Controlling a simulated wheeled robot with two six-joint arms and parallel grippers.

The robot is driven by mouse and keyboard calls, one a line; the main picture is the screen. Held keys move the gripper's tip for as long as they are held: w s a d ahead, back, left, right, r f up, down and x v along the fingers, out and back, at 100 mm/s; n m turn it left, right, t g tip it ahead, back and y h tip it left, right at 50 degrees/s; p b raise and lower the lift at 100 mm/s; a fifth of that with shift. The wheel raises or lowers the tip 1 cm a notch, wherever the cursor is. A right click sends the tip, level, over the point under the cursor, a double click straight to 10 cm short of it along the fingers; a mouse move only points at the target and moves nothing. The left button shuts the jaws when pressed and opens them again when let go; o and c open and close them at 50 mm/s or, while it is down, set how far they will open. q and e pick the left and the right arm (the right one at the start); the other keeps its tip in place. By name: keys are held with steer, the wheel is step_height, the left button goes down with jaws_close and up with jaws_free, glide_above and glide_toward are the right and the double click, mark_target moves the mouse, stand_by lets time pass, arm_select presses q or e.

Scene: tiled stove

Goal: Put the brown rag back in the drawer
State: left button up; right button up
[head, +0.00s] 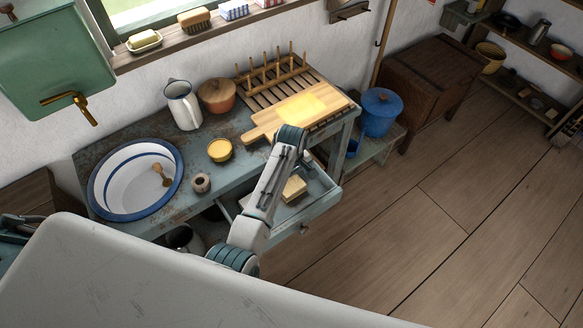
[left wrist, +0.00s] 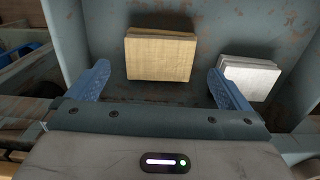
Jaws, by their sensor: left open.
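A folded tan-brown rag (left wrist: 158,57) lies in the open drawer (head: 318,193); it also shows in the head view (head: 293,187). A folded white cloth (left wrist: 250,78) lies beside it on the right in the left wrist view. My left gripper (left wrist: 158,74) is open over the drawer, its two blue fingers apart. The rag appears ahead of and between the fingertips, and I see no grip on it. In the head view my left arm hides the gripper and part of the drawer. My right gripper is not in view.
The washstand carries a basin (head: 112,188), a jug (head: 183,105), a yellow bowl (head: 220,149), a small brown pot (head: 201,183) and a cutting board (head: 295,108) near my arm. A blue pot (head: 379,112) stands to the right. The floor (head: 430,230) at right is clear.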

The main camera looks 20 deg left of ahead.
mark_target(292, 185)
arm_select(q)
step_height(292, 185, up, 7)
steer(key=shift+r+b, duration=0.15)
steer(key=shift+b, duration=0.25)
stand_by(1.0)
